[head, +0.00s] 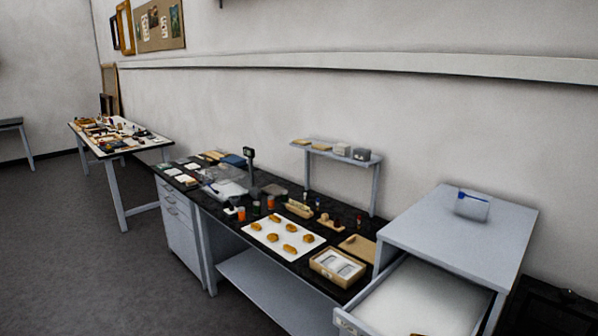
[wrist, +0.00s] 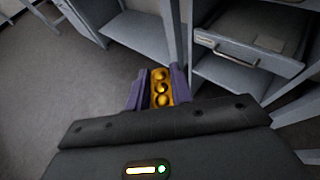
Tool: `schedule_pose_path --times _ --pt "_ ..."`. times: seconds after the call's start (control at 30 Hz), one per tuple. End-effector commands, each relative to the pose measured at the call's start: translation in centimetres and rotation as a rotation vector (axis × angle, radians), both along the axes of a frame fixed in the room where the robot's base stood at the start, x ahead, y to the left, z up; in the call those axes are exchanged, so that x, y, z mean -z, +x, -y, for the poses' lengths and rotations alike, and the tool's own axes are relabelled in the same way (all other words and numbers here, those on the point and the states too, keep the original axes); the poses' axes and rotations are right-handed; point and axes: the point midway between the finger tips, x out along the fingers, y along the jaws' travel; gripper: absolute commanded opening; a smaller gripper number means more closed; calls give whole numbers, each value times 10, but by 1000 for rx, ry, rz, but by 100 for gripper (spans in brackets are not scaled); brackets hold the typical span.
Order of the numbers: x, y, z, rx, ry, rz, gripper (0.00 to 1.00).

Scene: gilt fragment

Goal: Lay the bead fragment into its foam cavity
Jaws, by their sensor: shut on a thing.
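In the wrist view, my gripper (wrist: 160,80) is shut on the bead fragment (wrist: 160,88), a gold strip with a row of round beads between purple fingers. Gripper and fragment are outside the head view. The open drawer (head: 348,322) of the grey cabinet is lined with a pale surface (head: 410,300), possibly foam; I cannot make out a cavity. A small gold piece (head: 418,334) shows at the bottom edge there.
A black-topped bench (head: 215,212) holds a white board (head: 268,243) with several gold pieces, a wooden box (head: 318,266) with pale inserts, and jars. A clear packet (head: 472,206) is on the cabinet top (head: 440,235). A grey upright (wrist: 170,30) is close beyond my gripper. Floor (wrist: 60,100) is clear at left.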

Motion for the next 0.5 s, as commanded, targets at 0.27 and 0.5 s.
schedule_pose_path --times 0.27,0.5 --pt "17 -4 -1 -5 -3 -4 1" --pt "53 -14 -1 -3 -3 -2 1"
